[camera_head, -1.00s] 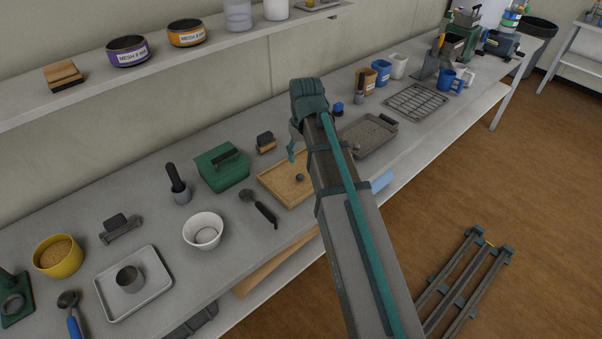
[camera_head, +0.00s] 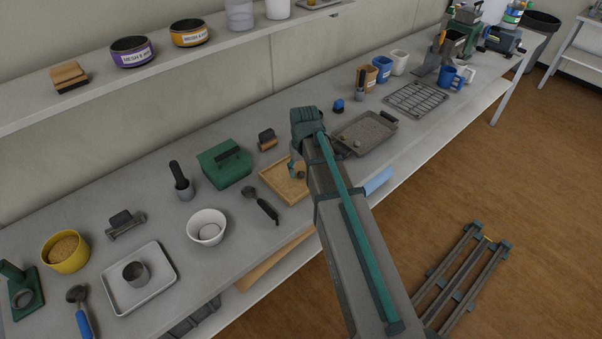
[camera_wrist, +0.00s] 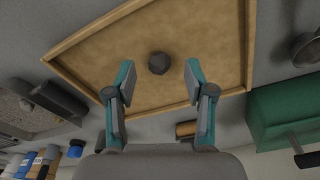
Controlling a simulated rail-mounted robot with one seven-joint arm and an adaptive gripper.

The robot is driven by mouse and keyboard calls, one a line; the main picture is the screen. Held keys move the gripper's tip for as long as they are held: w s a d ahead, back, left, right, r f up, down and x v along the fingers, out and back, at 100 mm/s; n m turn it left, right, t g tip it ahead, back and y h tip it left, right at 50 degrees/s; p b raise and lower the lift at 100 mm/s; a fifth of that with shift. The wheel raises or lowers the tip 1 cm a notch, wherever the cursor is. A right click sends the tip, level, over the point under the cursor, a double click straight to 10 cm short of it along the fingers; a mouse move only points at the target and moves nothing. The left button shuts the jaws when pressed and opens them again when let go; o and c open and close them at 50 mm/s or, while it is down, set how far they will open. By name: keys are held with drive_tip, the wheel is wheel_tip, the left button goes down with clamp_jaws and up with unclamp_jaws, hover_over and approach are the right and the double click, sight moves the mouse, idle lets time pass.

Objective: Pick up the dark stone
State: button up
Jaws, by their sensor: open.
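The dark stone (camera_wrist: 158,63) lies on the wooden tray (camera_wrist: 220,20) in the wrist view, roughly between the tips of my gripper and a little beyond them. My gripper (camera_wrist: 158,80) is open and empty, with one finger on each side of the stone in that view. I cannot tell the exact height of the fingertips above the tray.
A green box (camera_head: 223,164) stands left of the tray, and a brush (camera_head: 267,139) lies behind it. A black-handled scoop (camera_head: 260,204) lies at the tray's left. A grey pan of soil (camera_head: 366,135) sits to the right. The tray has a raised rim.

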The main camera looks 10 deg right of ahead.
drive_tip(key=shift+w+f, duration=0.1)
drive_tip(key=shift+f, duration=0.7)
drive_tip(key=c, duration=1)
drive_tip(key=shift+r, duration=0.15)
